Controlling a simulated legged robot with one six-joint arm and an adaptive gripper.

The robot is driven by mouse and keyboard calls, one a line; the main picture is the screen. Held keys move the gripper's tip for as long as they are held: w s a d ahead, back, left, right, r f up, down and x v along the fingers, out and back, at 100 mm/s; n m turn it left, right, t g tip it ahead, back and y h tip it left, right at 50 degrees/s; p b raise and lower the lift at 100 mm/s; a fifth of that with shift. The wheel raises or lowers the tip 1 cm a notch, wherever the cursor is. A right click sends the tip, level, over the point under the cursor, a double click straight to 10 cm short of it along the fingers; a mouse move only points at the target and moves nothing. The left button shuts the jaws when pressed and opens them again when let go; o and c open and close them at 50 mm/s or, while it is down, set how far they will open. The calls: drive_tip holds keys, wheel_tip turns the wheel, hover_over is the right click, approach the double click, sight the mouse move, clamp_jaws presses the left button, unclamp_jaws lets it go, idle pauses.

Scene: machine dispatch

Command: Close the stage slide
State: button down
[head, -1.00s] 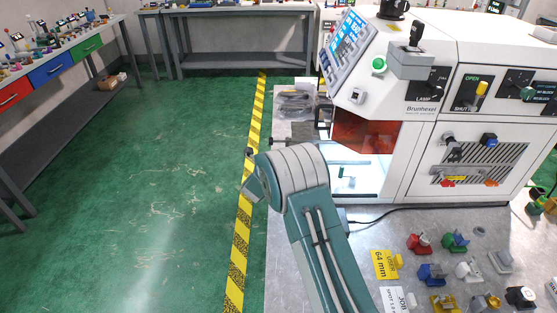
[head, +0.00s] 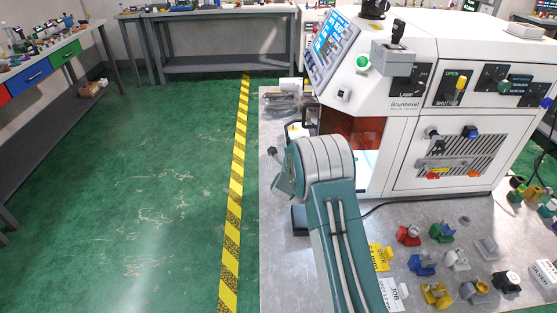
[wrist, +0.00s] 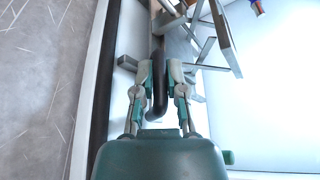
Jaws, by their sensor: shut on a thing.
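The white machine (head: 455,115) stands on the metal bench, with an orange-tinted window (head: 352,135) above its lit opening. In the wrist view my gripper (wrist: 160,75) is shut on a dark curved handle (wrist: 159,98), with one finger on each side of it. The handle joins grey metal bars and plates, which look like the stage slide (wrist: 225,38), beside a bright white surface. In the head view my teal arm covers much of the opening and hides my gripper and most of the slide. How far the slide stands out cannot be told.
Several coloured knob-like parts, including a red one (head: 408,235), lie on the bench to the right of my arm. A yellow card (head: 378,257) lies near them.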

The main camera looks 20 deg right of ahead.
drive_tip(key=d, duration=0.2)
drive_tip(key=s+d, duration=0.1)
drive_tip(key=d, duration=0.1)
drive_tip(key=shift+d+f, duration=0.15)
drive_tip(key=shift+d, duration=0.2)
drive_tip(key=shift+a, duration=0.1)
drive_tip(key=c, duration=0.7)
unclamp_jaws()
drive_tip(key=shift+d, duration=0.2)
drive_tip(key=shift+a, duration=0.1)
drive_tip(key=shift+s+a, duration=0.2)
drive_tip(key=shift+s, duration=0.05)
drive_tip(key=v, duration=1.1)
drive_tip(key=shift+s, duration=0.1)
